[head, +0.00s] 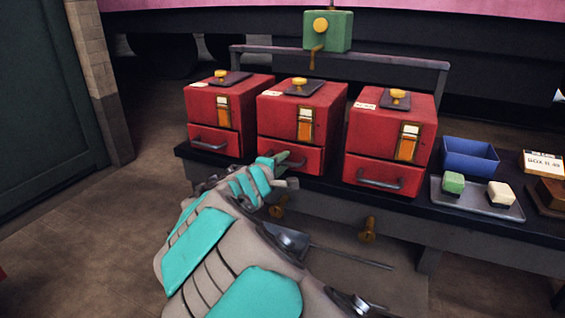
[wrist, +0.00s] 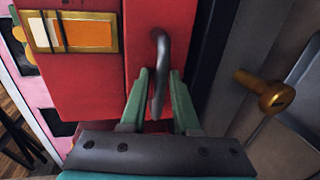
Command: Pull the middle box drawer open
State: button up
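The middle red box (head: 278,117) stands on the dark bench between two similar red boxes. Its drawer front (head: 310,158) is low on the box and looks shut or nearly so. My gripper (head: 288,162) is at this drawer and covers part of its front and handle. In the wrist view, the grey bar handle (wrist: 160,65) runs between the two green fingers of my gripper (wrist: 161,88). The fingers stand apart, one on each side of the handle, and a small gap seems to show. Whether either finger touches the bar is hard to tell.
The left box (head: 203,108) and right box (head: 378,135) flank the middle one. Brass knobs (head: 368,229) stick out below the bench edge. A blue bin (head: 468,157) and a grey tray (head: 478,207) with two blocks are at the right.

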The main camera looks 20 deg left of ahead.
jog(key=shift+c, duration=0.2)
grip_shut()
jog(key=shift+s, duration=0.1)
dwell(1.0)
